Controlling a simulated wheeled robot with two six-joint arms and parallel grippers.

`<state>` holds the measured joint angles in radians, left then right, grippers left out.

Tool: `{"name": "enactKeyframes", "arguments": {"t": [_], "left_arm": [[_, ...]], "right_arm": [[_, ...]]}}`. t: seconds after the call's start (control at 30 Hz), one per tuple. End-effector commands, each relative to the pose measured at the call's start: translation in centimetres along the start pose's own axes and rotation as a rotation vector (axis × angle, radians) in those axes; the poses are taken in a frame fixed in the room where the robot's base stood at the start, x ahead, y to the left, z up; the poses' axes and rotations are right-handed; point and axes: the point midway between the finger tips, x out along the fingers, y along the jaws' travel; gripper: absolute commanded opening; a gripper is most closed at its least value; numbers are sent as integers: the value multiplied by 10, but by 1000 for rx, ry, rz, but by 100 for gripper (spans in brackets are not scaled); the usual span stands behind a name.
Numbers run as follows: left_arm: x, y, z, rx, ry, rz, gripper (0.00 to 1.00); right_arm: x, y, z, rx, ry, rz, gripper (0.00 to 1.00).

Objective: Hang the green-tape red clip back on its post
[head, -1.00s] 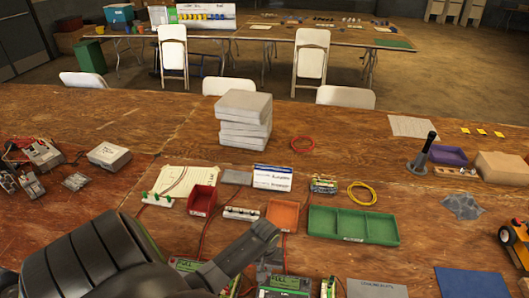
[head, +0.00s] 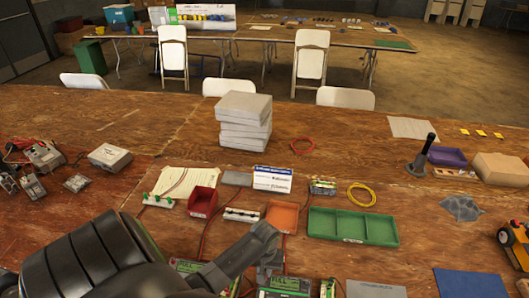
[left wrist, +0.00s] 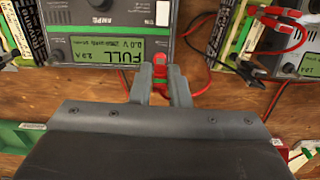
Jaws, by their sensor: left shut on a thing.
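A red clip (left wrist: 159,64) with a band of green tape is between the fingertips of my left gripper (left wrist: 160,84) in the left wrist view. The fingers are shut on it, just below the front edge of a charger (left wrist: 105,48) whose screen reads FULL. The red clip's tip is close to the charger's edge; I cannot tell whether they touch. In the head view my left gripper (head: 268,262) is over the near chargers, and the clip is hidden. I cannot make out its post. My right gripper is not in view.
Another charger (left wrist: 303,62) stands at the right of the wrist view, with other red clips (left wrist: 283,22) and a black clip (left wrist: 248,72) near it. Red leads cross the table. A green tray (head: 352,226), orange bin (head: 282,216) and red bin (head: 202,202) stand beyond.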

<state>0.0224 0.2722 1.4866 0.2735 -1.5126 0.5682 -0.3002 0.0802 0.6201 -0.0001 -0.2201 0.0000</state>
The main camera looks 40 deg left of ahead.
Motion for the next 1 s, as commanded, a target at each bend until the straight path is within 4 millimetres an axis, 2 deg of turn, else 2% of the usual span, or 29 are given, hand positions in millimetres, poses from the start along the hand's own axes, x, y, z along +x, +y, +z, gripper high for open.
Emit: {"name": "enactKeyframes", "arguments": {"t": [1.0], "left_arm": [[3, 0, 0, 0, 1, 0, 3]], "right_arm": [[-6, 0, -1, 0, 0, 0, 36]]}}
